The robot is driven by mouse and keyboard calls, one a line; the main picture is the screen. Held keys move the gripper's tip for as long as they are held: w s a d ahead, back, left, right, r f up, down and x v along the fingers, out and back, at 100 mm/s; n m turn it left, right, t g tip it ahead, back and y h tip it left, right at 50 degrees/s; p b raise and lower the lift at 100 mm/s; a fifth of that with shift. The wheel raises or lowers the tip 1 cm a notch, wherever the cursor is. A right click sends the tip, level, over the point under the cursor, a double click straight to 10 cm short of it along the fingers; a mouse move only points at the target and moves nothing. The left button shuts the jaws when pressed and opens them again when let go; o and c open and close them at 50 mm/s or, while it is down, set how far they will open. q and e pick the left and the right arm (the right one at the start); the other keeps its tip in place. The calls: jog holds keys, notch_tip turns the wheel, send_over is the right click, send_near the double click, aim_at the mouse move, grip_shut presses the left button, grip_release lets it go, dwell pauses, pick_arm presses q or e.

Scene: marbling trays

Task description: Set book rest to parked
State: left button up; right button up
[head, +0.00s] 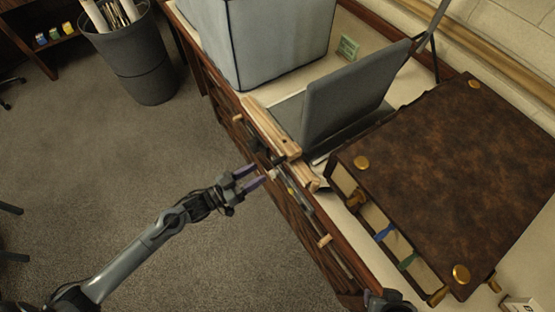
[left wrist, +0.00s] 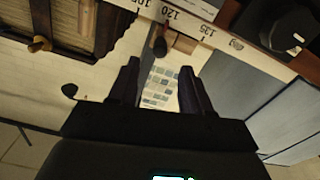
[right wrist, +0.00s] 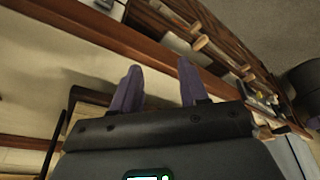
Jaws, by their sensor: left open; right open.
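A grey tilted panel, which looks like the book rest (head: 345,95), stands on a grey base on the desk in the head view. My left gripper (head: 256,175) is open and empty, in front of the desk edge. In its wrist view the knob is just beyond the fingertips, apart from them. My right gripper (right wrist: 159,66) is open and empty; its fingers are not clear in the head view.
A brown marbled cabinet (head: 455,140) with brass knobs stands right of the panel. A large grey box (head: 260,40) stands left of it. Wooden rails (head: 270,128) lie along the desk's front edge. Drawer handles (head: 325,240) jut from the desk front.

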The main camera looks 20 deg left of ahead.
aim_at(277, 160)
pick_arm(q)
jog(key=b+x, duration=0.1)
jog(key=x, duration=0.7)
jog(key=shift+w+d, duration=0.25)
jog(key=shift+w, duration=0.1)
jog(key=shift+c, duration=0.2)
grip_shut()
